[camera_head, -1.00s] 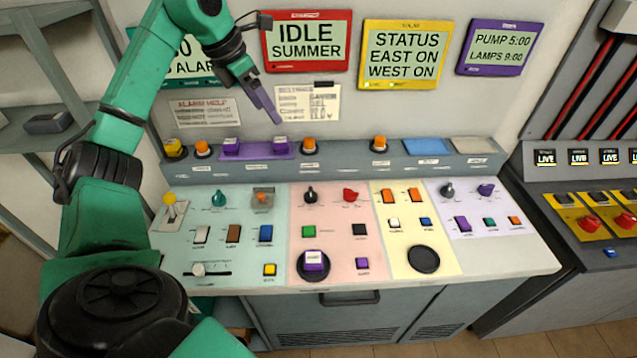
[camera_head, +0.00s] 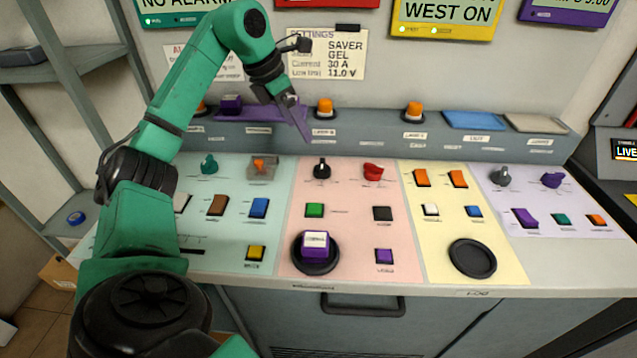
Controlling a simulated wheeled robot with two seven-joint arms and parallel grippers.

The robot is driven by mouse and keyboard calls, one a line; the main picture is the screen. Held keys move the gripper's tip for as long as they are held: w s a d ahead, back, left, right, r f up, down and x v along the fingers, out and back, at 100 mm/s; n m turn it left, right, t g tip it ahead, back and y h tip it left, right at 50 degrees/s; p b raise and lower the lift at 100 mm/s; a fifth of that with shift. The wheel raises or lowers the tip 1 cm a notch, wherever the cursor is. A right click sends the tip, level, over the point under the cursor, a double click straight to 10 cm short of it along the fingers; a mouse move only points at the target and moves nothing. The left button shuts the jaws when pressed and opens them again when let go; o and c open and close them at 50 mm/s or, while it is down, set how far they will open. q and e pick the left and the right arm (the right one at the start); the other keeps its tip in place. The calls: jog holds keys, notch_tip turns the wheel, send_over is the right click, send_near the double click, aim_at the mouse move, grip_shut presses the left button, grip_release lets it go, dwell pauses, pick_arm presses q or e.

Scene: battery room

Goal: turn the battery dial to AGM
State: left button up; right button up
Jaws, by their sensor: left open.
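My left gripper (camera_head: 304,132) is open and empty, pointing down and to the right in front of the back ledge, above the panel. Several dials stand on the panel: a teal one (camera_head: 209,163), a black one (camera_head: 321,168), a red one (camera_head: 373,172), a dark grey one (camera_head: 501,177) and a purple one (camera_head: 552,179). Their labels are too small to read, so I cannot tell which is the battery dial. No gripper touches a dial. A settings card (camera_head: 345,54) on the wall shows SAVER, GEL, 30 A and 11.0 V. My right gripper is out of view.
The panel carries several rocker switches and buttons, and a purple-and-white block (camera_head: 316,244) on a round black pad. An empty black pad (camera_head: 472,257) lies on the yellow section. Orange buttons (camera_head: 325,107) line the ledge. A shelf rack (camera_head: 68,75) stands at the left.

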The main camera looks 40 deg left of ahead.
aim_at(321, 165)
pick_arm(q)
jog(key=x, duration=1.4)
jog(key=shift+w+d+f, duration=0.1)
jog(key=c, duration=1.3)
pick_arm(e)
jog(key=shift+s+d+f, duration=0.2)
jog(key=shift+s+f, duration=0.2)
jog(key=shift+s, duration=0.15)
pick_arm(q)
jog(key=shift+n, duration=0.3)
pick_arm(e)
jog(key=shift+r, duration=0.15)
pick_arm(q)
jog(key=n, duration=0.1)
jog(key=n+y+p, duration=0.1)
jog(key=n, duration=0.1)
jog(key=n+p, duration=0.1)
jog(key=shift+d+r+y, duration=0.2)
jog(key=shift+r+y, duration=0.1)
jog(key=shift+y, duration=0.1)
jog(key=shift+w+d+f+n+y+p, duration=0.1)
jog(key=shift+n+y+p, duration=0.3)
jog(key=shift+n, duration=0.65)
jog(key=shift+d+n+y+p, duration=0.1)
jog(key=shift+n+y+p, duration=0.3)
jog(key=shift+n, duration=0.65)
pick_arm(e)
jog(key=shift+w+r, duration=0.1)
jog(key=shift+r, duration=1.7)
